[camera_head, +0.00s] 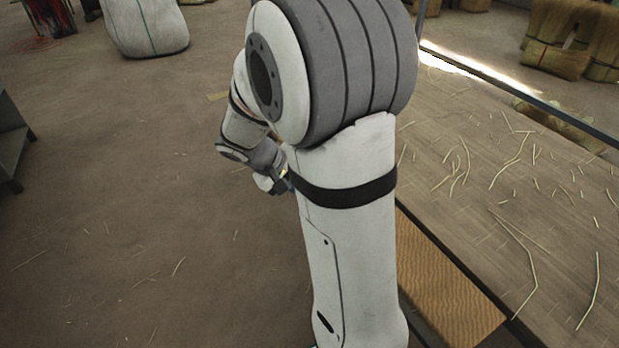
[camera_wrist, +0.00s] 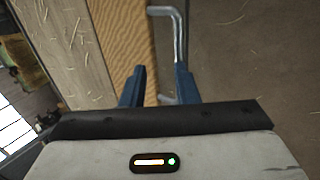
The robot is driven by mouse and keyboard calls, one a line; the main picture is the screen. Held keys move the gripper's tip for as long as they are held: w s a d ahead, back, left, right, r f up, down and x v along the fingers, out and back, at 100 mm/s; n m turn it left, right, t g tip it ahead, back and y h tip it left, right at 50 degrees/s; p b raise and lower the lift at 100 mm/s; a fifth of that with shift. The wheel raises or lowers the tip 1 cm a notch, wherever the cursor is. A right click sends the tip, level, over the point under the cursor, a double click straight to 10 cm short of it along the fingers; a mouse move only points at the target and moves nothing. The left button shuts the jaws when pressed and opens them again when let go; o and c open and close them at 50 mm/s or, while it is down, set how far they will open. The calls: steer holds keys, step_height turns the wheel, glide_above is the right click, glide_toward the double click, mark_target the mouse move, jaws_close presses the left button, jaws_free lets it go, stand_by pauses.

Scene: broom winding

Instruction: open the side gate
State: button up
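The side gate seems to be the wavy-grained wooden panel (camera_wrist: 122,38) in the wrist view, which also shows in the head view (camera_head: 448,285), partly behind my arm. A bent metal handle (camera_wrist: 179,38) stands out at the panel's right edge. My gripper (camera_wrist: 158,84) has two blue fingers spread apart, with nothing clearly clamped between them. The handle's long bar lines up with the right finger, which hides part of it; its lower end shows between the fingers. I cannot tell whether they touch. In the head view my gripper (camera_head: 275,182) is mostly hidden behind my arm.
A platform (camera_head: 520,200) strewn with straw lies right of the panel in the head view. Straw bundles (camera_head: 560,45) stand at the back right, and a pale sack (camera_head: 147,25) at the back left. A grey metal frame (camera_head: 12,140) is at the left edge.

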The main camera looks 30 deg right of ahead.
steer(key=shift+o, duration=0.3)
steer(key=p+v, duration=0.3)
steer(key=v, duration=0.4)
steer(key=shift+a+r, duration=0.2)
steer(key=shift+r, duration=0.1)
